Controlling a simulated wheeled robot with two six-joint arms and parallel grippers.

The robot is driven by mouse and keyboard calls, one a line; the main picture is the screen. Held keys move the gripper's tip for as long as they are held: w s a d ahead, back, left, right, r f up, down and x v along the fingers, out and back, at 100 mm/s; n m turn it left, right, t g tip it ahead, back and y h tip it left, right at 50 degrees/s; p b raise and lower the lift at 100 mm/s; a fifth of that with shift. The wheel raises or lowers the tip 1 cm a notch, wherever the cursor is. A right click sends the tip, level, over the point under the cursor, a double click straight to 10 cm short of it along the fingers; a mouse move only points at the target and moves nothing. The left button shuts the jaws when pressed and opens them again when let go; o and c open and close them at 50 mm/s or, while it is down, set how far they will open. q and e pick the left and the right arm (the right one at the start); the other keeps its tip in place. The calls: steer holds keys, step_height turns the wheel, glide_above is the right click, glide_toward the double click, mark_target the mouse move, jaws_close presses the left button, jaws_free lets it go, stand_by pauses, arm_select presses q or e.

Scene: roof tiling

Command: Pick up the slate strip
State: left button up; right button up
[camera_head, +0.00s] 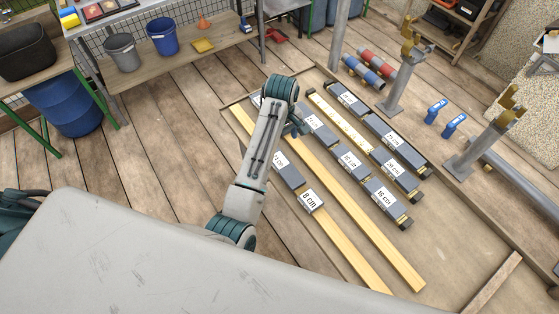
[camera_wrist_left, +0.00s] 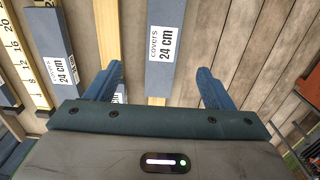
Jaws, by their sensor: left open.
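Several grey slate strips with white labels lie in rows on the roof panel. One strip (camera_wrist_left: 163,75) labelled "covers 24 cm" lies between the spread blue fingers of my left gripper (camera_wrist_left: 160,90) in the left wrist view; the fingers do not visibly touch it, and the height gap cannot be told. A second 24 cm strip (camera_wrist_left: 58,60) lies to its left. In the head view my left gripper (camera_head: 297,125) points down over the rows, partly hidden by its own arm. A strip labelled 8 cm (camera_head: 308,199) and one labelled 16 cm (camera_head: 384,195) lie nearer. My right gripper is not in view.
Bare yellow battens (camera_head: 370,232) run across the panel (camera_head: 440,240), beside a yellow ruler (camera_head: 343,121). Grey posts (camera_head: 397,90) stand at the right, near red and blue rollers (camera_head: 368,74) and blue tools (camera_head: 436,112). A bench with buckets (camera_head: 162,38) stands at the back left.

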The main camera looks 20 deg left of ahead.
arm_select(q)
steer(key=p, duration=0.1)
glide_above(279, 159)
steer(key=f, duration=0.4)
steer(key=shift+s+d+f, duration=0.15)
steer(key=shift+d+f, duration=0.15)
steer(key=shift+f, duration=0.05)
steer(key=shift+f+p, duration=0.55)
steer(key=shift+p, duration=0.05)
step_height(279, 159, down, 3)
steer(key=shift+a+f+p, duration=0.15)
steer(key=shift+f+p, duration=0.05)
steer(key=shift+p, duration=0.6)
steer(key=shift+f, duration=0.55)
steer(key=c, duration=1.3)
steer(key=shift+o, duration=0.2)
steer(key=shift+r, duration=0.15)
